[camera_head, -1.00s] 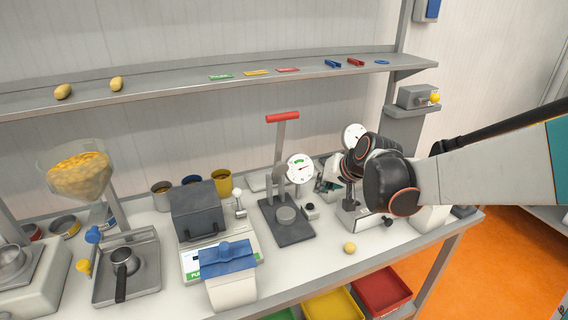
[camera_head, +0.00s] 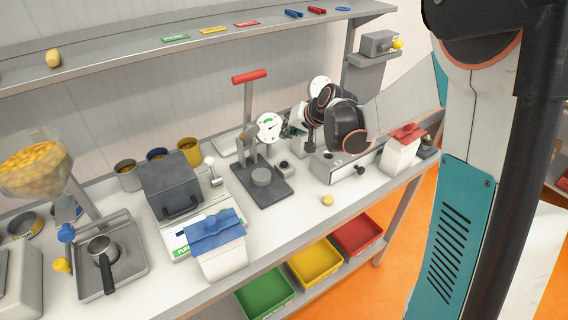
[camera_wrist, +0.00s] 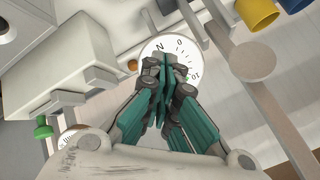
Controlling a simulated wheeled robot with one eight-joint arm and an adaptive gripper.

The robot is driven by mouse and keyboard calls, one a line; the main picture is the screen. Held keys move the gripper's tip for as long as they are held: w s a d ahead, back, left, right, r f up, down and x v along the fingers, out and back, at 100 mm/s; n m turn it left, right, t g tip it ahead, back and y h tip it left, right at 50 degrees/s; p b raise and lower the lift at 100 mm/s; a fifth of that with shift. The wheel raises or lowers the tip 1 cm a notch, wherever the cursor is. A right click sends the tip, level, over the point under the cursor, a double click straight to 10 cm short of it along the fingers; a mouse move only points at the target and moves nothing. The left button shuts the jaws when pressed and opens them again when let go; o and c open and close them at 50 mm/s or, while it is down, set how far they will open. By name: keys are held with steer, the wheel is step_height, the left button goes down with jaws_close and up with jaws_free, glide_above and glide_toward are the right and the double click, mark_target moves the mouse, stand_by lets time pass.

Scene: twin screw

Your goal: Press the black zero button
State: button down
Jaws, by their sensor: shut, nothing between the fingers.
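My gripper (camera_head: 287,132) is shut and empty, just right of the round white dial (camera_head: 268,127) on the red-handled lever press (camera_head: 250,76). A small box with a dark round knob (camera_head: 284,165) sits on the table right of the press base, below my gripper. It may be the black zero button, but no label is readable. A black knob (camera_head: 360,170) also shows on the front of a pale box.
A second white dial (camera_head: 320,87) stands close behind my wrist. A blue-clipped white bag (camera_head: 218,245) and a dark grey box (camera_head: 170,185) are left of the press. A yellow ball (camera_head: 327,200) lies near the table's front edge. The white tabletop between is clear.

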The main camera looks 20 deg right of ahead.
mark_target(287, 162)
steer(key=shift+f+b, duration=3.05)
steer(key=shift+f, duration=1.35)
steer(key=shift+f+b, duration=0.35)
steer(key=shift+b, duration=0.05)
steer(key=shift+f+b, duration=0.4)
steer(key=shift+f, duration=0.1)
steer(key=shift+r+p, duration=0.65)
steer(key=shift+r, duration=0.3)
steer(key=shift+r+p, duration=1.7)
steer(key=shift+r, duration=0.75)
